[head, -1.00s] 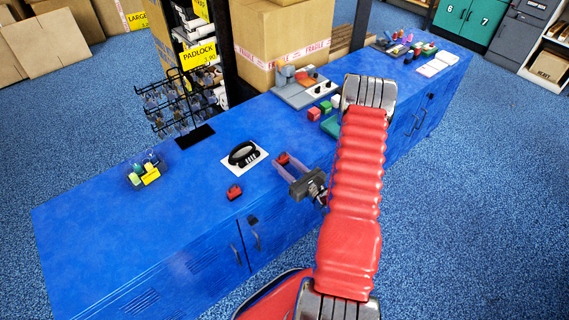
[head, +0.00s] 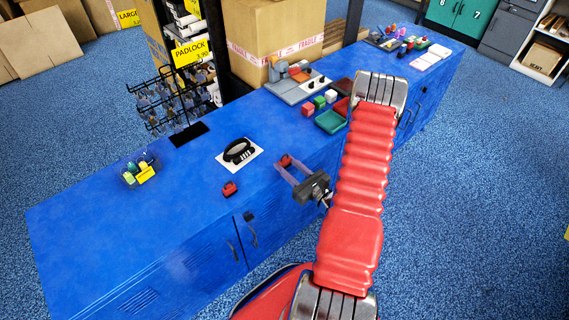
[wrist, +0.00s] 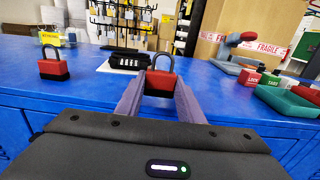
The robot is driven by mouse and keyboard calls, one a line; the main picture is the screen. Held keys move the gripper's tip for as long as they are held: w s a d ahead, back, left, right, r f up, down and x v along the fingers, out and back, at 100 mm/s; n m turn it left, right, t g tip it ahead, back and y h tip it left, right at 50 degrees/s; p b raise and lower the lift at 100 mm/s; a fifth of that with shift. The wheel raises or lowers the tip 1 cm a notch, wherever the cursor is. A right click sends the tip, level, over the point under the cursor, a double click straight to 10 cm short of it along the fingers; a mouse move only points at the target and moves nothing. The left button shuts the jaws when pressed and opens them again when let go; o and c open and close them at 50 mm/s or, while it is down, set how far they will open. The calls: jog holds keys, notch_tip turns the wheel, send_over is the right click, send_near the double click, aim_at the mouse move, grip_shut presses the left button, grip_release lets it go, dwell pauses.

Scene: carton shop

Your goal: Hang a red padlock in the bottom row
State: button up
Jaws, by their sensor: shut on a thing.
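My gripper (head: 287,169) is shut on a red padlock (wrist: 160,82), seen upright between the two fingertips in the wrist view with its shackle up. The same padlock is small in the head view (head: 285,161), near the counter's front edge. A second red padlock (head: 230,188) stands on the blue counter, left of my gripper; it also shows in the wrist view (wrist: 53,67). The black wire rack (head: 174,98) with several hanging padlocks stands at the counter's back, under a yellow PADLOCK sign (head: 190,53).
A black combination lock (head: 238,151) lies on a white sheet between my gripper and the rack. A clear bin (head: 140,171) with yellow items stands at left. A green tray (head: 330,121) and small blocks are at right. The counter's left part (head: 100,220) is clear.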

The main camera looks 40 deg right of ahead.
jog(key=shift+s, duration=2.3)
jog(key=shift+w+a+r, duration=0.1)
jog(key=shift+w, duration=0.2)
jog(key=w+a+r+y, duration=0.1)
jog(key=w+a, duration=0.1)
jog(key=a, duration=0.2)
jog(key=w+a+r+n+y, duration=0.1)
jog(key=w+a+r, duration=0.1)
jog(key=w+a, duration=0.1)
jog(key=w+a+r+n+y, duration=0.1)
jog(key=w+a, duration=0.2)
jog(key=a, duration=0.1)
jog(key=shift+w+a+r, duration=0.15)
jog(key=shift+w+a, duration=0.05)
jog(key=shift+a, duration=0.15)
jog(key=w+a+r+n+g+y, duration=0.1)
jog(key=w+a+r+y, duration=0.1)
jog(key=a, duration=0.6)
jog(key=w+a+r+n+g+y, duration=0.1)
jog(key=w+a+r+n+y, duration=0.1)
jog(key=a, duration=0.6)
jog(key=shift+a+n+y, duration=0.15)
jog(key=shift+n+y, duration=0.15)
jog(key=shift+y, duration=0.4)
jog(key=shift+s, duration=0.15)
